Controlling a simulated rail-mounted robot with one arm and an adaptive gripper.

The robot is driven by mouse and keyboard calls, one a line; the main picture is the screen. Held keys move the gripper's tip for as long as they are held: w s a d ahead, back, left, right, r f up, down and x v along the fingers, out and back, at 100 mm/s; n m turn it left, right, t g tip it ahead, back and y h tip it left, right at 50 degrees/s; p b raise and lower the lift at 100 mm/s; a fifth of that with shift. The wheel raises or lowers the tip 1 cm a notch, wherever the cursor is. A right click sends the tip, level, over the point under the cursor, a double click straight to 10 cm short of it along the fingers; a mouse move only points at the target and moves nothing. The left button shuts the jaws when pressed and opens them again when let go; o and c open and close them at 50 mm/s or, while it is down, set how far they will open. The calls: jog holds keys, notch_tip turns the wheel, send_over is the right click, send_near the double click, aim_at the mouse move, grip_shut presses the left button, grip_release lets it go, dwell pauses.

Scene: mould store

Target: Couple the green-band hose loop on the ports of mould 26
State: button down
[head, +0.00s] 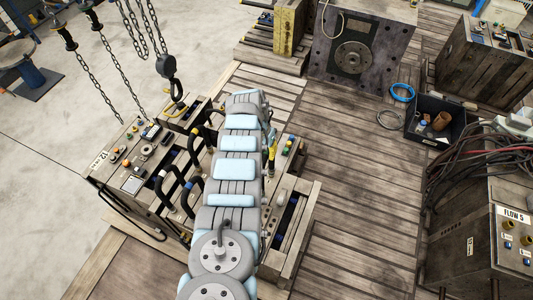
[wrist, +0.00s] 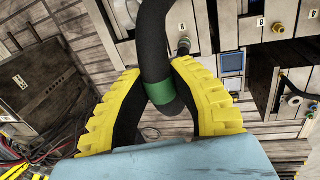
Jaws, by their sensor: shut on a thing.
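My gripper (wrist: 160,78) has yellow ribbed fingers closed on a black hose (wrist: 154,25) in the wrist view. A green band (wrist: 163,92) on the hose shows between the fingers. The hose runs up out of the picture, so its far end is hidden. Numbered plates and a brass port (wrist: 277,28) lie on the mould face behind. In the head view my arm covers the gripper and part of the mould block (head: 125,185). I cannot read a 26.
Several black hose loops (head: 168,190) stand up left of my arm. Hoist chains and a hook (head: 166,66) hang at upper left. A FLOW 5 cabinet (head: 480,245) with tangled hoses stands right. A dark bin (head: 437,118) and blue hose coil (head: 402,92) lie on the planks.

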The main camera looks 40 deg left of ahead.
jog(key=shift+f+b, duration=0.65)
jog(key=shift+b, duration=0.05)
dwell(1.6)
jog(key=c, duration=0.9)
grip_release()
jog(key=shift+o, duration=0.2)
jog(key=shift+a+r, duration=0.1)
jog(key=shift+r, duration=0.05)
notch_tip(320, 180, up, 12)
jog(key=a, duration=0.2)
jog(key=shift+s+f, duration=0.2)
jog(key=shift+s, duration=0.1)
jog(key=shift+w+f, duration=0.1)
